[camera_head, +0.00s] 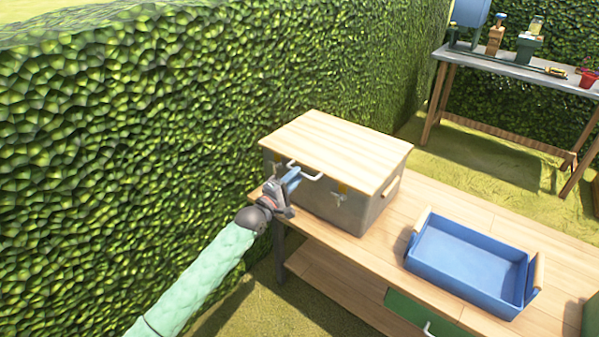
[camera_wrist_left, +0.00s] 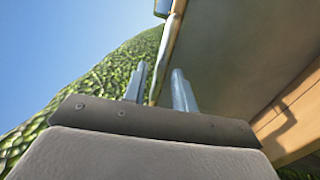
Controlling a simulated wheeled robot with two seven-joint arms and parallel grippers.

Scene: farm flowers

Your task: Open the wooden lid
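The wooden lid (camera_head: 338,148) lies flat and closed on top of a grey metal box (camera_head: 375,214) that stands at the far left end of the wooden table. A pale bar handle (camera_head: 307,172) shows at the lid's front edge. My left gripper (camera_head: 291,181) is at the box's front left side, just beside the handle. In the left wrist view the two fingers (camera_wrist_left: 160,88) stand apart, with the lid's edge (camera_wrist_left: 171,45) running between them in the picture. I cannot tell whether they touch it. My right gripper is not in view.
A blue tray (camera_head: 468,262) with wooden handles sits on the table (camera_head: 395,238), right of the box. A tall hedge (camera_head: 200,110) rises close behind and left of the box. A second table (camera_head: 500,68) with tools stands at the back right.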

